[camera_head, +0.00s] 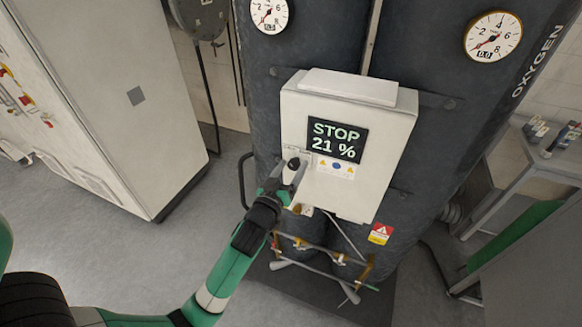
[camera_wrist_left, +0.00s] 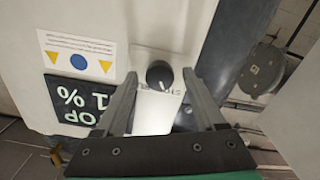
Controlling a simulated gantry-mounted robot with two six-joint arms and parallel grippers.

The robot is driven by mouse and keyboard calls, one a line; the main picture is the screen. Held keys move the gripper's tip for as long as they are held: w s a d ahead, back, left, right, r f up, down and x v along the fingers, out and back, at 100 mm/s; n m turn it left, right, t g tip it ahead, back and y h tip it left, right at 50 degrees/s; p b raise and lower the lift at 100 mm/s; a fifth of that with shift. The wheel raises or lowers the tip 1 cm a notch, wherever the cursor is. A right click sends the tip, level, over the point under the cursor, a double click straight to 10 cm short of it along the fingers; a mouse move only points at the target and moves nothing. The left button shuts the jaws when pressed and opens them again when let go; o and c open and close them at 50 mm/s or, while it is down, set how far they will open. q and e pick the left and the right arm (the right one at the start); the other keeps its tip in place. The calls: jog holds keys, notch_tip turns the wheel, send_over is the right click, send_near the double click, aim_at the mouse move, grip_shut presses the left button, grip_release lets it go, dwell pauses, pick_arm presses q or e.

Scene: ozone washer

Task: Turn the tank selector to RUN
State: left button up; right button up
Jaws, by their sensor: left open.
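The tank selector is a small round black knob (camera_wrist_left: 160,75) with a light pointer mark, on the front of a pale control box (camera_head: 385,185). It also shows in the head view (camera_head: 293,162), partly hidden by my gripper. My left gripper (camera_wrist_left: 160,80) is open, with one fingertip on each side of the knob and a visible gap on both sides. In the head view, my left gripper (camera_head: 288,168) is at the box's lower left, below the display (camera_head: 337,139), which reads "STOP 21 %". My right gripper is out of view.
Dark tanks (camera_head: 440,60) with gauges (camera_head: 493,36) stand behind the box. Pipes and yellow valve handles (camera_head: 320,250) lie below it. A pale cabinet (camera_head: 100,90) stands left, a bench (camera_head: 530,160) right. The floor between cabinet and tanks is clear.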

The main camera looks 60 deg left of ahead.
pick_arm(q)
grip_shut()
jog(key=shift+m, duration=0.3)
jog(key=m+p, duration=0.2)
jog(key=m, duration=0.3)
jog(key=shift+r, duration=0.15)
jog(key=m+p, duration=0.2)
jog(key=m, duration=0.4)
jog(key=shift+w+d, duration=0.1)
jog(key=shift+m, duration=0.3)
dwell(0.5)
grip_release()
